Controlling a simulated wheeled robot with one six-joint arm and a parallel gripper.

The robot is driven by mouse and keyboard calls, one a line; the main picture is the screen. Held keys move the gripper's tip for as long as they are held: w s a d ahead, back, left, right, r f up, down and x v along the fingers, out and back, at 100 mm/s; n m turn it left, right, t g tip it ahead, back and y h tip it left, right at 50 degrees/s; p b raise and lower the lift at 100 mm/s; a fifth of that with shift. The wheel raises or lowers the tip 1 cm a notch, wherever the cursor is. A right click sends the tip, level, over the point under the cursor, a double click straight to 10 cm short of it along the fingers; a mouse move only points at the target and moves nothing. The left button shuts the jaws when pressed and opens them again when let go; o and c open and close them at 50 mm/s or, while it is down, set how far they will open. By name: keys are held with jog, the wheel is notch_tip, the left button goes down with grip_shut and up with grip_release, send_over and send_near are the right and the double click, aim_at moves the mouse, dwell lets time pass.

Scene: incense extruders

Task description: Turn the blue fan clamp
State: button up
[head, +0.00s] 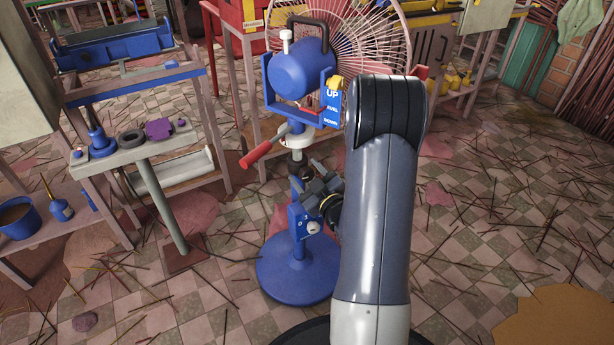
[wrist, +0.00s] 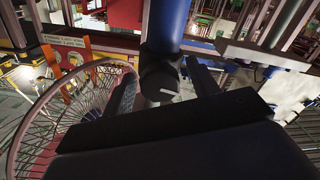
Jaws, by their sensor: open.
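The blue pedestal fan (head: 297,75) stands upright in the head view, with a pinkish wire cage behind its motor. A lever with a red handle (head: 258,149) sticks out to the left from a white collar (head: 297,135) below the yoke; it looks like the clamp. My gripper (head: 312,188) is open, low beside the fan's pole, below the lever and above the control box (head: 303,219). In the wrist view a dark round part (wrist: 160,78) of the stand lies between the open fingers (wrist: 162,92), under a blue tube (wrist: 168,25). I cannot tell if they touch.
The fan's round blue base (head: 297,272) rests on a tiled floor littered with thin sticks. A narrow stand (head: 140,152) with small tools is to the left, with a blue press (head: 120,45) behind. A workbench with yellow items stands behind right.

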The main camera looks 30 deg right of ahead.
jog(key=shift+c, duration=0.6)
jog(key=c, duration=0.9)
jog(key=shift+o, duration=0.2)
jog(key=shift+m, duration=0.3)
jog(key=m, duration=0.4)
jog(key=shift+m, duration=0.3)
jog(key=m, duration=0.5)
jog(key=shift+m, duration=0.3)
jog(key=o, duration=1)
